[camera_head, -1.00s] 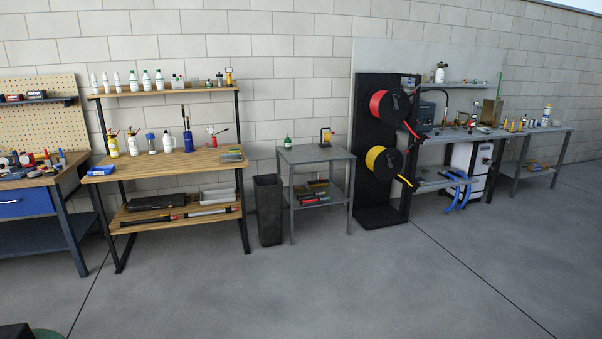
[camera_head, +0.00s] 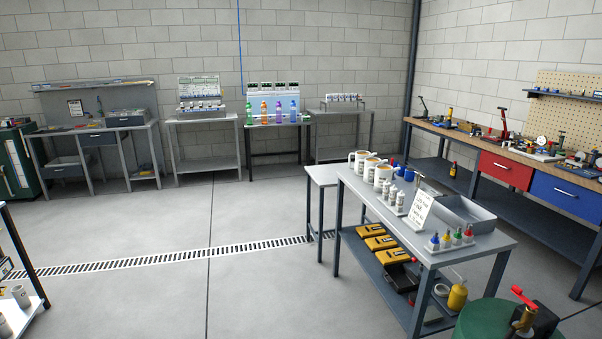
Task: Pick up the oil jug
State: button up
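Three white, mug-like jugs with handles (camera_head: 371,170) stand in a row at the far end of the grey metal table (camera_head: 468,263) in the right half. Their tops look tan or orange inside. I cannot tell whether one of them is the oil jug. A small yellow can (camera_head: 457,295) with a thin spout stands on this table's lower shelf, at its near right end. My gripper is not in view.
A green drum (camera_head: 478,322) with a red-handled brass valve stands close at the bottom right. Workbenches line the back and right walls, one with coloured bottles (camera_head: 279,110). A shelf with cups (camera_head: 20,296) is at the left edge. The floor at centre left is clear, crossed by a drain grate (camera_head: 170,258).

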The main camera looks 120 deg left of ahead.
aim_at(369, 161)
jog(key=k+j+u, duration=0.25)
jog(key=u, duration=0.2)
jog(key=k+j+u, duration=0.15)
jog(key=j+u, duration=0.3)
jog(key=k+j+u, duration=0.15)
jog(key=j+u, duration=1.15)
jog(key=j, duration=0.5)
jog(key=i+j+u, duration=0.1)
jog(key=j, duration=0.45)
jog(key=i+j, duration=0.15)
jog(key=j, duration=0.35)
jog(key=j+u, duration=0.1)
jog(key=j, duration=0.4)
jog(key=i+j, duration=0.15)
jog(key=j, duration=0.35)
